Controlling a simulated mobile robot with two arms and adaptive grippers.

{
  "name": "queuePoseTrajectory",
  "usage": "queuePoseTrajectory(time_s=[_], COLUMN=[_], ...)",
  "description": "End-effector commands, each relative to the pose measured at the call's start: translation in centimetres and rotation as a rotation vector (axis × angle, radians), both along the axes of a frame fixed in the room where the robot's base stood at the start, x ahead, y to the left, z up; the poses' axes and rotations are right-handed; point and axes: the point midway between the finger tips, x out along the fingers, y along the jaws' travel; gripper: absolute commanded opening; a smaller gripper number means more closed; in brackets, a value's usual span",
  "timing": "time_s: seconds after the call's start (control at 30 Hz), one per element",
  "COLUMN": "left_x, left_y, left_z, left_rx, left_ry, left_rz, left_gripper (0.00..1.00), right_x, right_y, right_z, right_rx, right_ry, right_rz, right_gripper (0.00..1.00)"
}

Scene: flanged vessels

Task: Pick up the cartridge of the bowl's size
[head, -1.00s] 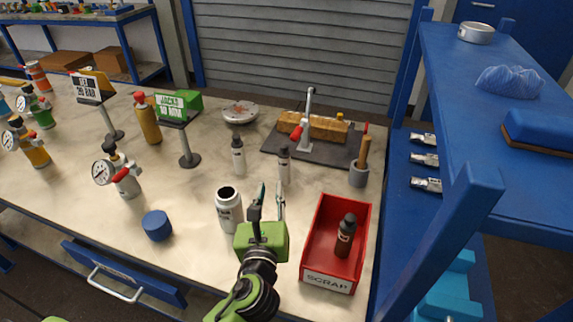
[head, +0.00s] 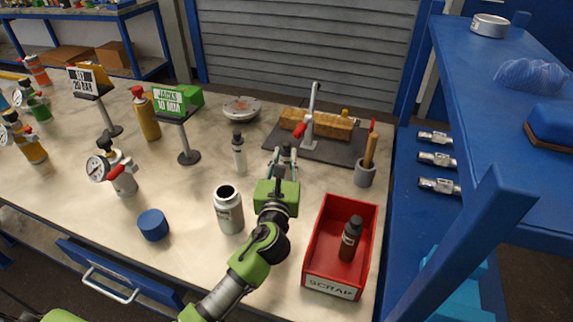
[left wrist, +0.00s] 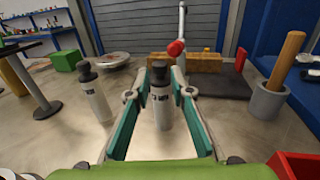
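Two pale cartridges with dark caps stand upright on the bench. One (head: 286,155) is at my left gripper (head: 282,158), and the other (head: 239,155) is to its left. In the left wrist view, the near cartridge (left wrist: 160,105) stands between the open fingers of my left gripper (left wrist: 165,75), with a gap on each side. The other cartridge (left wrist: 94,95) is outside the left finger. Their small labels are unreadable. A white open-topped canister (head: 229,213) stands nearer the front; I cannot tell whether it is the bowl. My right gripper is not in view.
A red scrap bin (head: 313,240) holding a dark bottle (head: 350,240) is at the right. A grey cup (head: 364,176) with a wooden handle and a dark mat with a red-handled fixture (head: 309,120) are behind. A blue cap (head: 153,225) lies left; blue shelving (head: 450,110) bounds the right.

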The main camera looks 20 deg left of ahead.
Motion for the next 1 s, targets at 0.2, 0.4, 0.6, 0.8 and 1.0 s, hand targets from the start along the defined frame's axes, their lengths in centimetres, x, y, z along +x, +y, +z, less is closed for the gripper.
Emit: queuePoseTrajectory(time_s=[0.2, 0.4, 0.6, 0.8, 1.0], left_x=[3.0, 3.5, 3.5, 3.4, 3.4], left_y=[0.6, 0.7, 0.7, 0.7, 0.7], left_z=[-0.2, -0.3, -0.3, -0.3, 0.1], left_rx=[0.0, -0.001, -0.001, 0.0, 0.0], left_ry=[0.0, 0.001, 0.001, 0.0, -0.001], left_rz=[0.001, 0.0, 0.0, 0.0, 0.0], left_gripper=[0.21, 0.21, 0.0, 0.0, 0.0], right_x=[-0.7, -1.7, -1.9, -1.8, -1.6], right_y=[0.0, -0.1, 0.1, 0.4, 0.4], right_z=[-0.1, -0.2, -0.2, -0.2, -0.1], right_rx=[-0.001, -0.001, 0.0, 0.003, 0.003], right_ry=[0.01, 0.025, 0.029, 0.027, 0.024], right_rz=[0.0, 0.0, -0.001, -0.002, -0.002], right_gripper=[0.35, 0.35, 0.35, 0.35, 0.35])
